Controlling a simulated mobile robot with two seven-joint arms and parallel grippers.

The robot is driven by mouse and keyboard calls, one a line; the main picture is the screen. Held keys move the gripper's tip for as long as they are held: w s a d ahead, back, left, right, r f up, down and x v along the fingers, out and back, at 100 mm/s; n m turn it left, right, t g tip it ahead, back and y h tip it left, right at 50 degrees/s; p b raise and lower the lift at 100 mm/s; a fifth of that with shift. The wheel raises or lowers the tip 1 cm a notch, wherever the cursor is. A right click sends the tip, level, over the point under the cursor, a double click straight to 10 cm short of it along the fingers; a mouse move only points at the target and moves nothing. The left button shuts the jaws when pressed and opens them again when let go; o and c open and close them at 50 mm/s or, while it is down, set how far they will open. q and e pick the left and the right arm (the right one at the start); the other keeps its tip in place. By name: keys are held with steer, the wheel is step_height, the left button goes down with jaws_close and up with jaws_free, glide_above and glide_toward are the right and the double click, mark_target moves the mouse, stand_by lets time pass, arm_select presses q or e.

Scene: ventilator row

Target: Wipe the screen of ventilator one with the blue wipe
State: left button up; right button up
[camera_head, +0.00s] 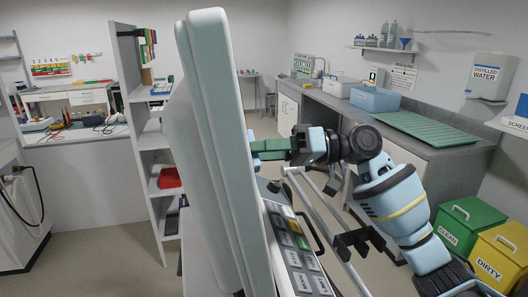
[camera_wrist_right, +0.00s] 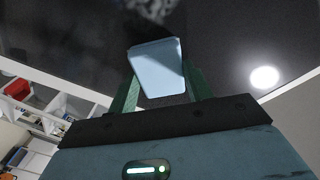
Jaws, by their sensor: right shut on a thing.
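The ventilator (camera_head: 225,130) stands close in front, its tall pale screen housing seen nearly edge-on. The screen's face is hidden in the head view. My right gripper (camera_head: 262,149) reaches in from the right, with its green fingers at the housing's right side. In the right wrist view, the gripper (camera_wrist_right: 158,90) is shut on the blue wipe (camera_wrist_right: 157,68), a pale blue pad between the fingers. The dark glossy screen (camera_wrist_right: 225,35) fills the view behind it, with a greyish speckled patch (camera_wrist_right: 150,8) at the top. I cannot tell whether the wipe touches the screen. My left gripper is out of view.
A keypad panel (camera_head: 297,262) and a metal rail (camera_head: 325,225) lie below my right arm. A counter with a green mat (camera_head: 425,128) and a blue box (camera_head: 375,100) is at the right. Green (camera_head: 458,222) and yellow (camera_head: 498,258) bins stand on the floor. Shelves (camera_head: 150,130) stand left.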

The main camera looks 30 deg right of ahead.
steer(key=shift+w+r+v, duration=0.15)
steer(key=shift+r+v, duration=0.05)
steer(key=shift+v, duration=1.25)
steer(key=shift+w+r+v, duration=0.1)
steer(key=shift+r+v, duration=0.05)
steer(key=shift+v, duration=1.35)
steer(key=shift+d, duration=0.2)
steer(key=v, duration=0.2)
steer(key=shift+d+r, duration=0.2)
steer(key=shift+d, duration=0.15)
